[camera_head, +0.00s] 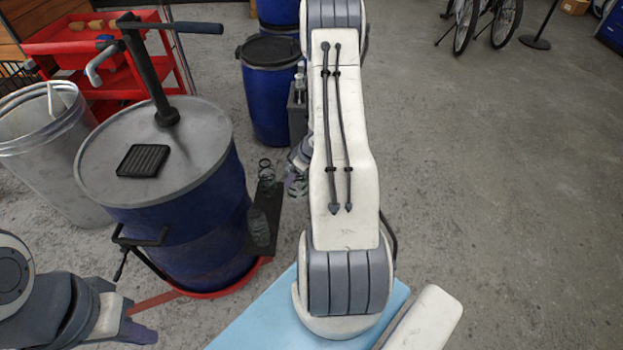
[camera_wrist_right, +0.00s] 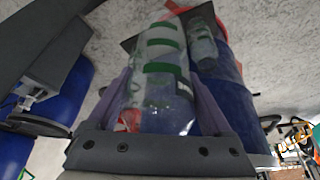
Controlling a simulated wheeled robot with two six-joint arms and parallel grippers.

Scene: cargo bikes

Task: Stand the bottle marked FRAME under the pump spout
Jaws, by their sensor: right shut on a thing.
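My right gripper (camera_wrist_right: 160,97) is shut around a clear bottle (camera_wrist_right: 160,72) with green bands in the right wrist view; no word on it is legible. In the head view this bottle (camera_head: 298,184) shows only partly beside my white right arm. A second clear bottle (camera_wrist_right: 203,46) stands behind it; in the head view clear bottle shapes (camera_head: 259,226) show at the dark shelf beside the drum. The pump (camera_head: 150,75) rises from the blue drum's grey lid (camera_head: 195,140), its spout (camera_head: 100,66) at left. A black grate (camera_head: 143,160) lies on the lid. My left gripper (camera_head: 140,322) is low at left; its jaw gap is unclear.
More blue drums (camera_head: 268,105) stand beyond. A blue surface (camera_head: 250,325) lies in front. The floor at right is open, with bikes far back.

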